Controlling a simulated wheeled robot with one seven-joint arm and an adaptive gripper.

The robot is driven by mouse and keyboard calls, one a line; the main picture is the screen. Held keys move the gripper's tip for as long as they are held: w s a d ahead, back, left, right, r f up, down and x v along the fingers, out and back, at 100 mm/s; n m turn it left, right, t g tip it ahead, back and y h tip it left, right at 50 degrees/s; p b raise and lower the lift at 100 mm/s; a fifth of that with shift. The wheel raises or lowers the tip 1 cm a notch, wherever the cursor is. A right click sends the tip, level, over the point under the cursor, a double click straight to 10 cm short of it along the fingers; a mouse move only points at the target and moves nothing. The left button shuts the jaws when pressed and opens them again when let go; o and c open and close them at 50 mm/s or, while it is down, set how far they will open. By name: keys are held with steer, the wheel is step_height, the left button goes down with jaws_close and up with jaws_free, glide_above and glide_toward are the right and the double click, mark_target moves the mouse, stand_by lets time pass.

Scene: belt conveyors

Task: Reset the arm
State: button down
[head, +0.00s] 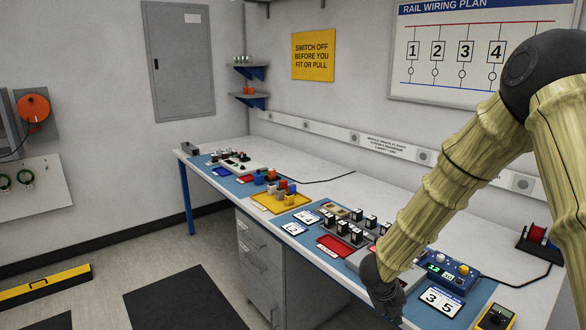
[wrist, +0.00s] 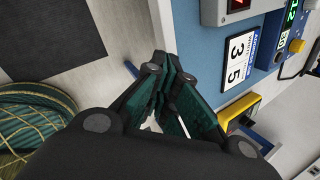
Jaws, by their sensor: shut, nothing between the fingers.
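My arm reaches in from the right in the head view, with my gripper (head: 392,312) low at the front edge of the workbench (head: 340,188). In the wrist view my gripper (wrist: 163,62) shows dark green fingers drawn together, with nothing held between them. The fingers are over the bench's front edge, near a card reading 3 and 5 (wrist: 237,58). That card also shows in the head view (head: 440,300), just right of my gripper. Part of the bench behind my forearm is hidden.
A blue device with a green display (head: 447,275) and a yellow meter (head: 495,317) lie right of my gripper. Red trays (head: 333,247), black modules and a yellow tray (head: 268,204) line the bench leftward. Drawers (head: 262,262) stand below. The floor at left has a dark mat (head: 183,300).

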steer(key=s+f+n, duration=1.8)
steer(key=f, duration=0.1)
steer(key=s+a+f+n+g+y, duration=0.1)
steer(key=s+a+f+n+y, duration=0.1)
steer(key=s+n, duration=0.5)
steer(key=s+a+f+n+g+y, duration=0.2)
steer(key=s+f+n, duration=0.3)
steer(key=s, duration=1)
steer(key=n, duration=0.3)
steer(key=shift+s+a+n, duration=0.15)
steer(key=shift+a+n, duration=0.15)
